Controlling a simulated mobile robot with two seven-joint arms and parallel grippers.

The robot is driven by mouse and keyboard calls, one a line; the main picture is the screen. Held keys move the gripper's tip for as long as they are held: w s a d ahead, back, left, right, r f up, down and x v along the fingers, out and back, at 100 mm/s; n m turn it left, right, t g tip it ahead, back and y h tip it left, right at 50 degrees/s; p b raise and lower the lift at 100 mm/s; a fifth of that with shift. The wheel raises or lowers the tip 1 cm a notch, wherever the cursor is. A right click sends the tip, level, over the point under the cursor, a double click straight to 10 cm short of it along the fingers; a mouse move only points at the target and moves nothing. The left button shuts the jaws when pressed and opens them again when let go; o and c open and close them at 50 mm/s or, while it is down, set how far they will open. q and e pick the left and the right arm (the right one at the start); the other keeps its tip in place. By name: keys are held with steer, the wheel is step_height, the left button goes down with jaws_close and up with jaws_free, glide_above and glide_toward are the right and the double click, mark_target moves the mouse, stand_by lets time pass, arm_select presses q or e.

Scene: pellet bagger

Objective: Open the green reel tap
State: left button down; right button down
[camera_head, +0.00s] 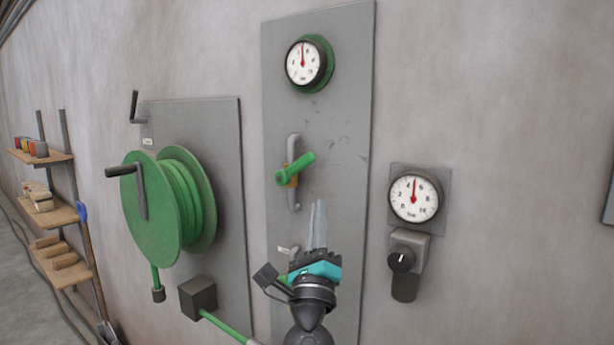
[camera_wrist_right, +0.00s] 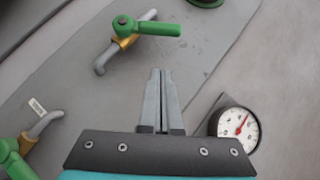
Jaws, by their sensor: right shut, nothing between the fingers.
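A tap with a green lever (camera_head: 295,170) sits on a short grey pipe with a brass body on the tall grey panel (camera_head: 318,110). Its lever lies across the pipe, pointing right and slightly up. It also shows at the top of the right wrist view (camera_wrist_right: 148,28). A second green-handled tap (camera_wrist_right: 12,162) shows at the lower left of the wrist view, partly cut off; in the head view my gripper mostly hides it. My right gripper (camera_head: 318,210) is shut and empty, in front of the panel below the upper tap, apparently apart from it. My left gripper is out of view.
A green hose reel (camera_head: 150,215) with a crank hangs on a panel to the left. A gauge (camera_head: 303,62) tops the tall panel. Another gauge (camera_head: 414,196) with a black knob (camera_head: 401,260) is right of my gripper. Shelves (camera_head: 55,215) stand far left.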

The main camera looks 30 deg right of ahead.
mark_target(295, 168)
steer(key=w+r+p, duration=0.2)
steer(key=w+r, duration=0.2)
steer(key=shift+d+r, duration=0.2)
steer(key=shift+r, duration=0.2)
